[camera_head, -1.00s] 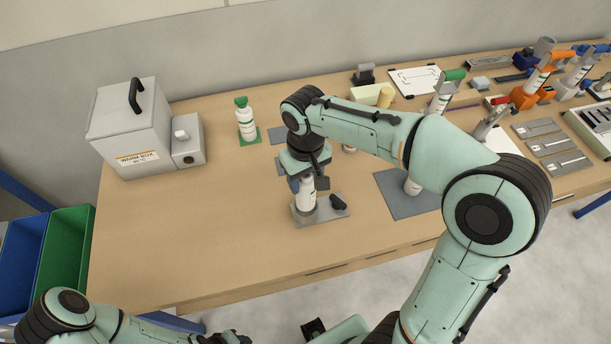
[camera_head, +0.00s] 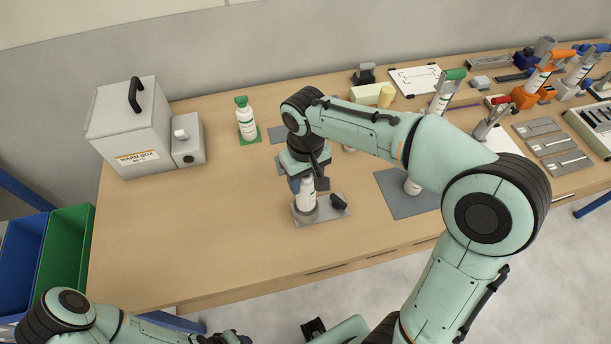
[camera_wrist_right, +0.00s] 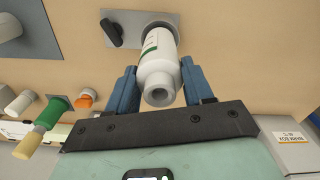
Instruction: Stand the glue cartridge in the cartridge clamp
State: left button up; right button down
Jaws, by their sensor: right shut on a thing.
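The white glue cartridge (camera_head: 307,192) is upright, its lower end inside the grey round cup of the cartridge clamp (camera_head: 325,212). The clamp has a flat grey plate and a black knob (camera_head: 339,201). My right gripper (camera_head: 304,178) is shut on the cartridge's upper part from above. In the right wrist view, the blue fingers sit on both sides of the cartridge (camera_wrist_right: 157,62), nozzle end towards the camera; the clamp plate (camera_wrist_right: 140,18) shows behind. How deep the cartridge sits is hidden. My left gripper (camera_head: 226,338) is partly cut off at the bottom edge.
A warm box (camera_head: 130,125) stands at the left and a green-capped bottle (camera_head: 246,120) on a green pad behind. A grey mat (camera_head: 395,200) lies right of the clamp, with several tools beyond. The table's left front is clear.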

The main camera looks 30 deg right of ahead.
pick_arm(q)
jog(key=shift+s+f+b, duration=0.55)
jog(key=shift+f+b, duration=0.2)
jog(key=shift+f, duration=0.2)
jog(key=shift+s+f+b, duration=0.5)
jog(key=shift+f+b, duration=0.25)
jog(key=shift+f, duration=0.15)
pick_arm(e)
jog(key=shift+f, duration=2.55)
jog(key=shift+c, duration=1.8)
grip_release()
jog(key=shift+r, duration=0.1)
notch_tip(320, 180, up, 13)
jog(key=shift+r+p, duration=0.1)
jog(key=shift+p, duration=1.05)
pick_arm(q)
jog(key=r, duration=0.1)
jog(key=w+r, duration=0.1)
jog(key=shift+w+r, duration=0.2)
jog(key=shift+r, duration=0.15)
